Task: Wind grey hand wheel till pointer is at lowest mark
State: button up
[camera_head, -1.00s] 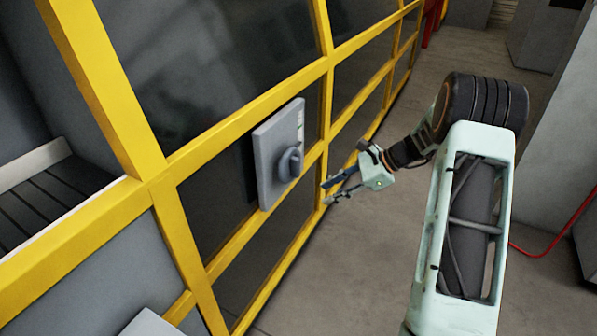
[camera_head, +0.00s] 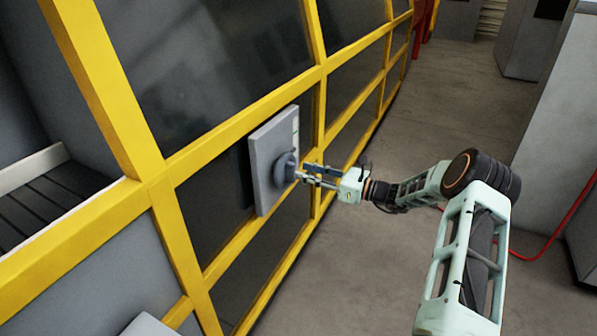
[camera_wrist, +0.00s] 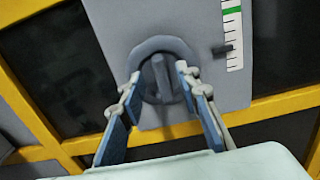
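The grey hand wheel (camera_head: 285,168) sits on a grey panel (camera_head: 262,190) fixed to the yellow-framed machine. In the wrist view the wheel (camera_wrist: 150,50) is a dark ring with a raised bar or hub in its middle. My gripper (camera_head: 300,174) is at the wheel's front. In the wrist view its two blue-padded fingers (camera_wrist: 160,82) stand apart on either side of the raised bar, with gaps visible. A white scale (camera_wrist: 232,35) with black marks and a green band is right of the wheel. The dark pointer (camera_wrist: 222,50) is beside its lower part, below the green band.
Yellow frame bars (camera_head: 240,118) and dark window panels surround the grey panel. Open grey floor (camera_head: 420,130) lies to the right of the machine. A grey cabinet (camera_head: 560,150) and a red cable (camera_head: 570,215) are farther right.

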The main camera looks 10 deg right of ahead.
aim_at(295, 169)
jog(key=shift+x, duration=1.6)
grip_shut()
